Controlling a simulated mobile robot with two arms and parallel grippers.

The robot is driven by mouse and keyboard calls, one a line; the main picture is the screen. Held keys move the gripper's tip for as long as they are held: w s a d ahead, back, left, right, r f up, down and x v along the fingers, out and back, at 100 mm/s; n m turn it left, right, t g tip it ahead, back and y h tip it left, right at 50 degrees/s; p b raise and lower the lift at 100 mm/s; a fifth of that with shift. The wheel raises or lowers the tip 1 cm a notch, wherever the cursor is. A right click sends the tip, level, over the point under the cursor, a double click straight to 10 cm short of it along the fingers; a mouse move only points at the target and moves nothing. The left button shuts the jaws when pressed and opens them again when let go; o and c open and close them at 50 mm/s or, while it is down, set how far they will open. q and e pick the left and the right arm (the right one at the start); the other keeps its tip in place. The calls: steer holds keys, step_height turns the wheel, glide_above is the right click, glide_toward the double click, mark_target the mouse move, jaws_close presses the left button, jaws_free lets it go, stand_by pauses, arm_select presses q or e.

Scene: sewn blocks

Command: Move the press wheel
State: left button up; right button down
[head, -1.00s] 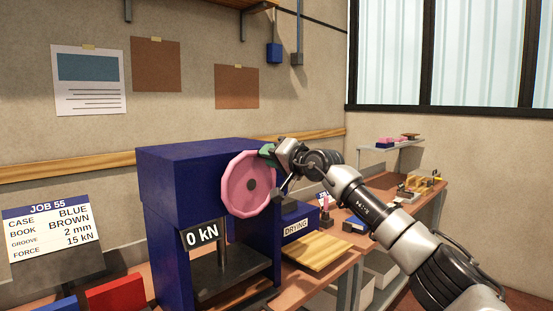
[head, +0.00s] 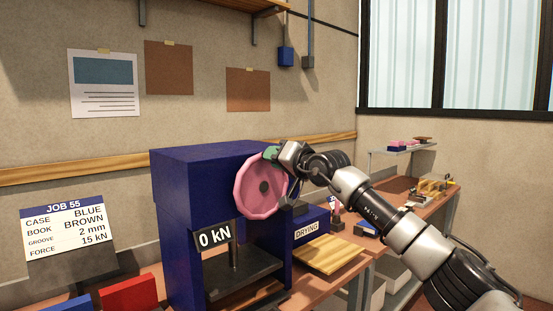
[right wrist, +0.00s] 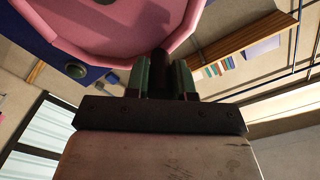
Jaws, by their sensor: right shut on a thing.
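The pink press wheel (head: 249,203) is mounted on the front of the dark blue press (head: 185,190). My right gripper (head: 271,153) is at the wheel's upper rim, a little right of top. In the right wrist view, the green fingers of the right gripper (right wrist: 160,78) are shut on a dark handle (right wrist: 160,60) at the rim of the press wheel (right wrist: 110,45). The press display (head: 214,237) reads 0 kN. The platen area under the press head looks empty. My left gripper is not in view.
A job sign (head: 65,228) stands at left, with a red block (head: 128,294) near it. Right of the press are a blue box labelled DRYING (head: 306,230) and a wooden board (head: 328,254). A wall shelf (head: 405,147) is further right.

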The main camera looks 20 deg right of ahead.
steer(key=shift+a+f, duration=0.1)
steer(key=shift+a, duration=0.05)
steer(key=c, duration=1)
jaws_free()
steer(key=shift+a, duration=0.1)
steer(key=shift+o, duration=0.2)
steer(key=shift+s+d, duration=0.2)
steer(key=shift+d, duration=0.05)
steer(key=b+v, duration=0.4)
steer(key=v, duration=0.6)
steer(key=shift+s+b, duration=0.25)
steer(key=shift+b, duration=0.05)
